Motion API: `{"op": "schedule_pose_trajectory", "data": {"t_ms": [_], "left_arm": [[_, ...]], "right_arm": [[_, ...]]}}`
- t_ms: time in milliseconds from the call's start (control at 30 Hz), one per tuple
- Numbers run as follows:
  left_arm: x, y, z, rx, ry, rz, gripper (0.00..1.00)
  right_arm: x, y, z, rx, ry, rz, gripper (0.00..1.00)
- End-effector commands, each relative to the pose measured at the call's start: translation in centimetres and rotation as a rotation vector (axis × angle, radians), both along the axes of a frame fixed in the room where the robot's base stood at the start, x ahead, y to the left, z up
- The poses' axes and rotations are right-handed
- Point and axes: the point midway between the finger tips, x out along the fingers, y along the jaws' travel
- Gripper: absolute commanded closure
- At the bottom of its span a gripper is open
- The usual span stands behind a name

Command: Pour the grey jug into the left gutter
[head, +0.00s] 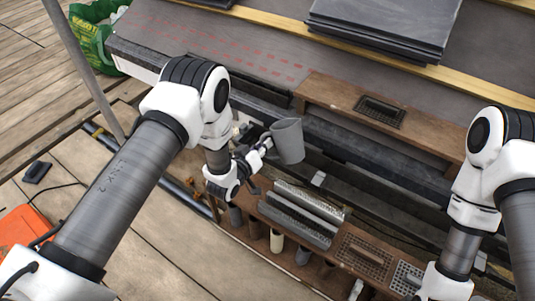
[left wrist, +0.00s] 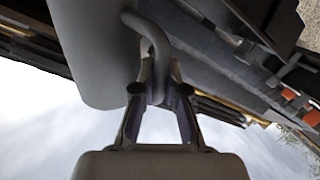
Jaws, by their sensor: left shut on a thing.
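The grey jug (head: 289,143) is held in the air by the roof's lower edge, about upright in the head view. My left gripper (head: 262,148) is shut on its handle, on the jug's left side. The left wrist view shows the jug's grey wall (left wrist: 92,45) and its curved handle between the fingers of the left gripper (left wrist: 158,92). A dark gutter (head: 258,98) runs along the eave behind the jug. The jug and arm hide part of it, and I cannot tell where its left part ends. The jug's contents are hidden. My right gripper is out of view.
A brown wooden board with a dark grate (head: 379,111) lies on the roof's lower edge. Dark tiles (head: 385,25) are stacked higher up. A wooden rack (head: 362,257) with metal strips (head: 302,213) stands below the eave. A green bag (head: 92,35) is at the upper left.

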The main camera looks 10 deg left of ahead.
Motion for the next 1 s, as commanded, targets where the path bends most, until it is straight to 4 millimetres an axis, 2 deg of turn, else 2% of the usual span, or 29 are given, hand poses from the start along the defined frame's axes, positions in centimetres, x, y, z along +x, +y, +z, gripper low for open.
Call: {"op": "schedule_pose_trajectory", "data": {"t_ms": [200,700,1000], "left_arm": [[0.6,0.8,-1.0,-0.109,0.085,0.001,1.00],[0.3,0.3,-3.0,-0.358,0.288,-0.002,1.00],[0.2,0.2,-3.6,-0.448,0.359,-0.003,1.00]], "right_arm": [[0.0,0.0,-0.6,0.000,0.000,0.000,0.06],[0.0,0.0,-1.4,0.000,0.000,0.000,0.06],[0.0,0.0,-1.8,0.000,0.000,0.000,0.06]]}}
